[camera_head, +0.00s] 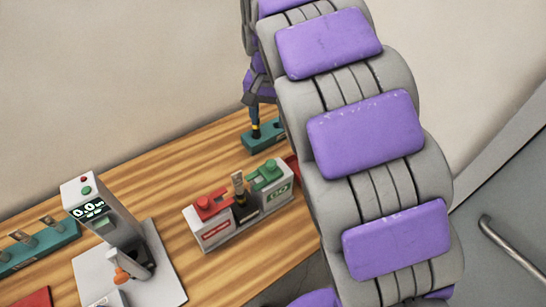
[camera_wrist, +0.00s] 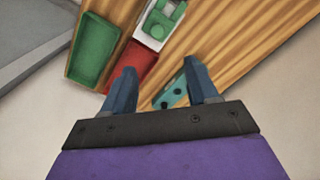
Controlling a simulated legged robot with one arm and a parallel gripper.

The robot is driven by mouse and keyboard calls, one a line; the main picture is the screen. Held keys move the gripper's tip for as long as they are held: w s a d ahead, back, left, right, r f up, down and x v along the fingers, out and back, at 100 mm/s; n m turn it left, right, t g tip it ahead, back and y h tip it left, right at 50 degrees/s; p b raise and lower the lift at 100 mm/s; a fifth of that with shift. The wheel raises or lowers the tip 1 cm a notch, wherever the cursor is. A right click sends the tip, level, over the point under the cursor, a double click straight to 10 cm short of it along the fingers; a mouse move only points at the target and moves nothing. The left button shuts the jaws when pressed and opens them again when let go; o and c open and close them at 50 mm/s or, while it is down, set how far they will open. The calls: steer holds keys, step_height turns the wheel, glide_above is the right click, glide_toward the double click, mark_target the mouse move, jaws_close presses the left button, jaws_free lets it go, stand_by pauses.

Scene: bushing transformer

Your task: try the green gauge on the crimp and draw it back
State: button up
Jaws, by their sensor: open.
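The green gauge (camera_head: 268,173) sits on the right end of a grey gauge stand (camera_head: 246,219) on the table. It also shows on its white mount at the top of the wrist view (camera_wrist: 164,17). A tan, flat-topped piece, seemingly the crimp (camera_head: 238,183), stands upright in a dark holder between the green gauge and a red gauge (camera_head: 209,205). My gripper (camera_head: 254,98) is behind the stand, above a teal block. In the wrist view its two fingers (camera_wrist: 160,68) are spread apart with nothing held between them.
The teal block (camera_wrist: 173,92) with dark holes lies below my right-hand finger. A dark yellow-banded post shows at this block in the head view. A green tray (camera_wrist: 93,50) and red pad (camera_wrist: 132,65) lie nearby. A tester (camera_head: 110,235) reading 0.0 stands left.

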mark_target(271, 162)
step_height(271, 162, down, 15)
steer(key=shift+s+d+f+b, duration=0.1)
steer(key=shift+d+b, duration=0.05)
steer(key=shift+b, duration=0.85)
steer(key=shift+d+f, duration=0.1)
steer(key=shift+f, duration=0.45)
steer(key=shift+c, duration=0.2)
jaws_close()
